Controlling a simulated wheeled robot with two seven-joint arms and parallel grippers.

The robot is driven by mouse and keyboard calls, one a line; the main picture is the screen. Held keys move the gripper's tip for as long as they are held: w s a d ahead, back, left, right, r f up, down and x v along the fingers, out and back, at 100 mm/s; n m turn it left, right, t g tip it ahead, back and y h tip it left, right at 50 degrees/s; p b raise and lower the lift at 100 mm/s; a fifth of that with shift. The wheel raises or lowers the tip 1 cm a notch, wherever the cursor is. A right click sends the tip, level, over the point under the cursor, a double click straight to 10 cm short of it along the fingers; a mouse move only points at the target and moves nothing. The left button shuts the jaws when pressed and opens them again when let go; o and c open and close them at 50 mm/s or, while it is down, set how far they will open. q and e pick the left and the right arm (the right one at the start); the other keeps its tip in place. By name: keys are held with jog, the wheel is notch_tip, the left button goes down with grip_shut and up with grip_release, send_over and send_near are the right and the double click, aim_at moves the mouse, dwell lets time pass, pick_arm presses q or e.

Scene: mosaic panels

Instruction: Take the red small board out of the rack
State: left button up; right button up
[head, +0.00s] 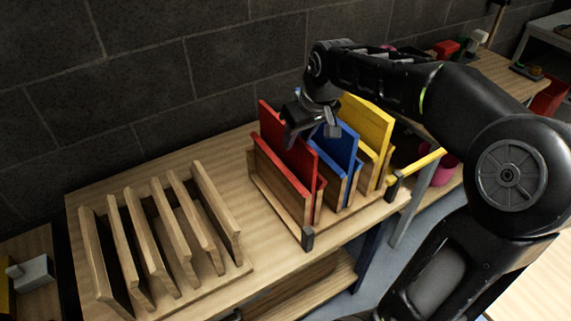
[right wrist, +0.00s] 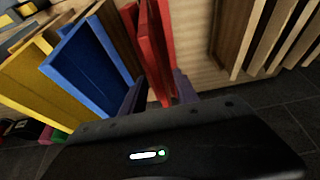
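Two red boards stand upright side by side in the wooden rack (head: 262,192). The taller red board (head: 290,153) rises behind a lower red board (head: 317,188), which shows mostly as an edge behind a wooden divider. Both red boards (right wrist: 152,50) also show edge-on in the right wrist view. My right gripper (head: 308,128) is above the rack, over the red boards. Its fingers (right wrist: 160,95) are apart with red between them in the right wrist view; I cannot tell whether they touch it. My left gripper is not in view.
Blue boards (head: 343,145) and yellow boards (head: 368,122) stand right of the red ones. An empty slatted wooden rack (head: 215,212) is on the left of the table (head: 85,195). A dark block wall (head: 140,80) is behind. A yellow bar (head: 422,163) lies at the right.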

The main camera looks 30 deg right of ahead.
jog(key=p+x, duration=0.1)
jog(key=x, duration=0.4)
jog(key=shift+d, duration=0.15)
dwell(0.3)
grip_shut()
dwell(1.2)
